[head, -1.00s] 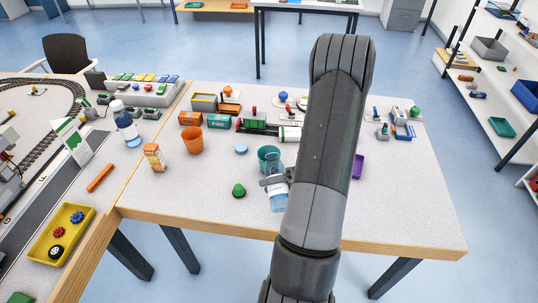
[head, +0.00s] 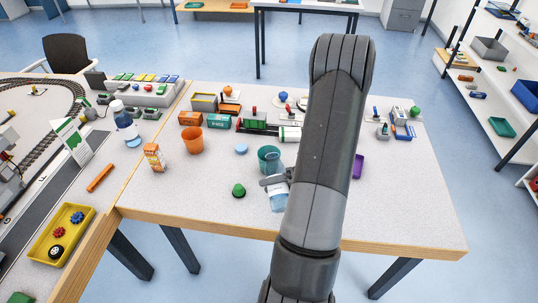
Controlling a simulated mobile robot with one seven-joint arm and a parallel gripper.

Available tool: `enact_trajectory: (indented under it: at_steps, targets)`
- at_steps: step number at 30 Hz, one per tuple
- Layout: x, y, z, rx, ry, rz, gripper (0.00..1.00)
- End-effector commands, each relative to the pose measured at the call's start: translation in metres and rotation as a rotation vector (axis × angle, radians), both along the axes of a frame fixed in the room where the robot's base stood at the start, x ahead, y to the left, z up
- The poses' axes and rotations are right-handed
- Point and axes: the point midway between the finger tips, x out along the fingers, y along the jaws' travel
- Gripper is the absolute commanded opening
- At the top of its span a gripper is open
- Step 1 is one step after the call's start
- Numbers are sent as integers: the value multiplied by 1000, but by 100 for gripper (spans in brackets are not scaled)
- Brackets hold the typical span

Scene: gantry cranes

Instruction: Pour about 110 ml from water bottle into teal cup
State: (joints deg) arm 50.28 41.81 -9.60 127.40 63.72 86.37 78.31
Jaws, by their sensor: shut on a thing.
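My gripper (head: 275,181) is shut on a clear bottle with a pale label and blue contents, the water bottle (head: 278,200). It holds the bottle just in front of the teal cup (head: 265,155). The bottle's top end is toward the cup, but the gripper and my arm cover part of it. I cannot tell its exact tilt or whether water is flowing. The teal cup stands upright on the table, its right side close to my arm. Its water level cannot be made out.
Toy train cars (head: 263,124) line the back. The table's front left is clear.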

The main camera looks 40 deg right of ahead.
Motion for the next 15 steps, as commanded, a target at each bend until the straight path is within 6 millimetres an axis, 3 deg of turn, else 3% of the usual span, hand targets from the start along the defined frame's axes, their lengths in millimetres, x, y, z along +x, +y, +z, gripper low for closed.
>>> enact_trajectory:
  at_steps: [8,13,15]
  targets:
    - [1,-1,-7,-21,-44,0,26]
    - [5,-2,-19,-65,-131,-2,26]
    - [8,-4,-15,-95,-191,0,26]
